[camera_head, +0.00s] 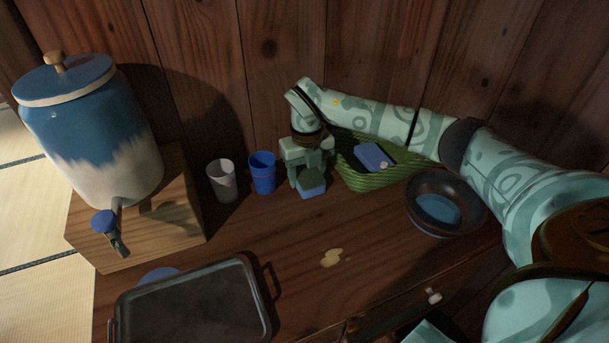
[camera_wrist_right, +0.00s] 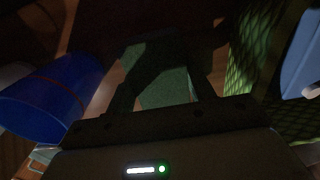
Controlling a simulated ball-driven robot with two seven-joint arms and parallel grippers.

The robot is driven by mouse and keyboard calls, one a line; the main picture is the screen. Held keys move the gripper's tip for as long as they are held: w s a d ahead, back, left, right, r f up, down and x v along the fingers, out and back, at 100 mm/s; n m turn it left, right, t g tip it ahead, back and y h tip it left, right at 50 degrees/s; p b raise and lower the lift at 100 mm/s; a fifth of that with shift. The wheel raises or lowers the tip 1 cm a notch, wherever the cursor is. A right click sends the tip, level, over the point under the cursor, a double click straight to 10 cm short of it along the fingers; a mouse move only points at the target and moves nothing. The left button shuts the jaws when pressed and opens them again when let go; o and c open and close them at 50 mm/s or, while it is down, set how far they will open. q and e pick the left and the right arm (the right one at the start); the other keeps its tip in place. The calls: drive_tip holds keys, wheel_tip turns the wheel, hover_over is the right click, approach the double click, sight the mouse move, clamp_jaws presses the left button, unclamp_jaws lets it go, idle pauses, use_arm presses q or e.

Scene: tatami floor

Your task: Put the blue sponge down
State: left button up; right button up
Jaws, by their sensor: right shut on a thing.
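My right gripper (camera_head: 309,176) reaches down over the wooden table, shut on the blue sponge (camera_head: 312,189). The sponge is a small block, blue on the side facing the head camera. In the right wrist view the sponge (camera_wrist_right: 167,88) looks dull green between the fingers (camera_wrist_right: 158,95). It is close above or on the tabletop; I cannot tell whether it touches. It is between a blue cup (camera_head: 262,173) and a green basket (camera_head: 378,180). My left gripper is not in view.
A pale cup (camera_head: 221,181), a water dispenser (camera_head: 95,125) on a wooden box (camera_head: 190,215), and a dark tray (camera_head: 195,305) stand left. A blue object (camera_head: 373,156) lies in the basket. A dark bowl (camera_head: 470,190) stands right. A pale spill (camera_head: 331,258) marks the open front tabletop.

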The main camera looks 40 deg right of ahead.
sight(307, 172)
drive_tip(key=shift+r, duration=0.2)
drive_tip(key=o, duration=0.9)
drive_tip(key=shift+f, duration=0.2)
use_arm(q)
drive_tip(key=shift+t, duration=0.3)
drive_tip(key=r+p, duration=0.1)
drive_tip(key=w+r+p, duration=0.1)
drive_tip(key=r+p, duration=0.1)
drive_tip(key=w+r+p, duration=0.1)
drive_tip(key=p, duration=0.1)
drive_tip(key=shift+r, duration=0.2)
use_arm(e)
wheel_tip(307, 172, up, 12)
drive_tip(key=shift+r, duration=0.2)
